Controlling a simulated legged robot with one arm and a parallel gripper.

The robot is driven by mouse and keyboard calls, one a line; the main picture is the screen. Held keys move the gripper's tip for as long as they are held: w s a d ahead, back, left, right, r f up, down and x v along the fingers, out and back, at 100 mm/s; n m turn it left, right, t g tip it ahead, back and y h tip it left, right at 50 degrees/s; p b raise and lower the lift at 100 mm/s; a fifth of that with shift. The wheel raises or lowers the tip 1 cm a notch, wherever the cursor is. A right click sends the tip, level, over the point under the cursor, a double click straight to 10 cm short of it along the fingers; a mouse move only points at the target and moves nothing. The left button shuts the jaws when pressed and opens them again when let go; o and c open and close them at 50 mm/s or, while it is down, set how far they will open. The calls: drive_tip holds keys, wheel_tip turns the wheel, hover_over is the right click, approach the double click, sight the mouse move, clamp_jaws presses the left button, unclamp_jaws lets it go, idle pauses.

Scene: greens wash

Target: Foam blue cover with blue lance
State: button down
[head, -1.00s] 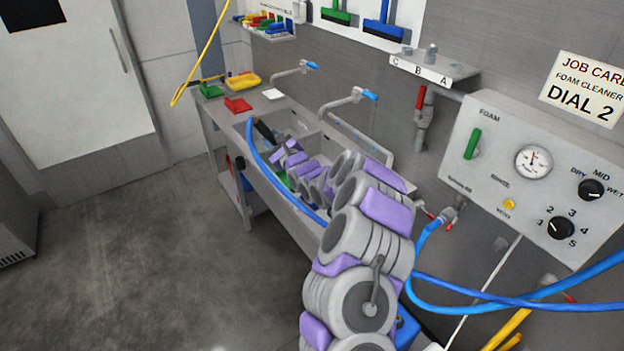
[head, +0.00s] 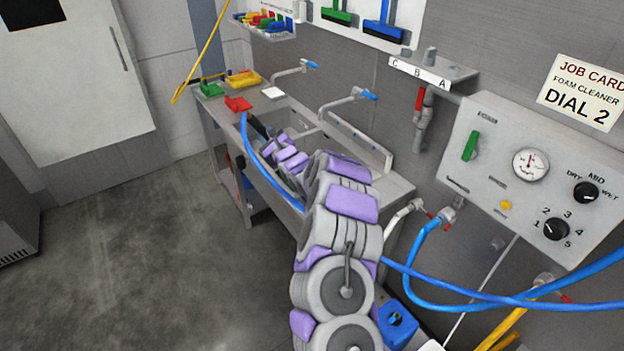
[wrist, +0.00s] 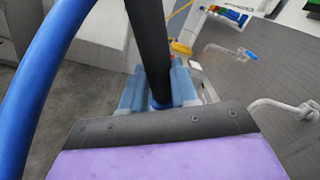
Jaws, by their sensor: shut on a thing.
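My gripper (wrist: 158,100) shows pale blue fingers in the wrist view, shut on a black lance (wrist: 150,45) with a blue collar. The lance extends up out of the wrist view, so its far end is hidden. A thick blue hose (wrist: 42,70) curves along the left of that view. In the head view my arm reaches over the sink bench, and the blue hose (head: 252,160) loops beside it. The gripper's fingers are hidden there by the arm. I cannot make out a blue cover for certain in either view.
The steel bench holds a green piece (head: 211,89), a red piece (head: 238,104), a white piece (head: 273,93) and a yellow tray (head: 243,79). Taps stand along its back. The foam panel (head: 540,185) is at right, beside a "DIAL 2" card (head: 584,90).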

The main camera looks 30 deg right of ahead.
drive_tip(key=shift+w+a+p, duration=0.15)
drive_tip(key=shift+w+p, duration=0.25)
drive_tip(key=shift+w, duration=0.55)
drive_tip(key=shift+w+a+p, duration=0.15)
drive_tip(key=shift+w+p, duration=0.25)
drive_tip(key=shift+w, duration=0.55)
drive_tip(key=shift+w+r+p, duration=0.15)
drive_tip(key=shift+w+p, duration=0.25)
drive_tip(key=shift+p, duration=0.2)
drive_tip(key=shift+w+a+p, duration=0.15)
drive_tip(key=shift+w+p, duration=0.7)
drive_tip(key=shift+p, duration=0.4)
drive_tip(key=shift+w+a, duration=0.1)
drive_tip(key=c, duration=1.4)
unclamp_jaws()
drive_tip(key=shift+c, duration=0.7)
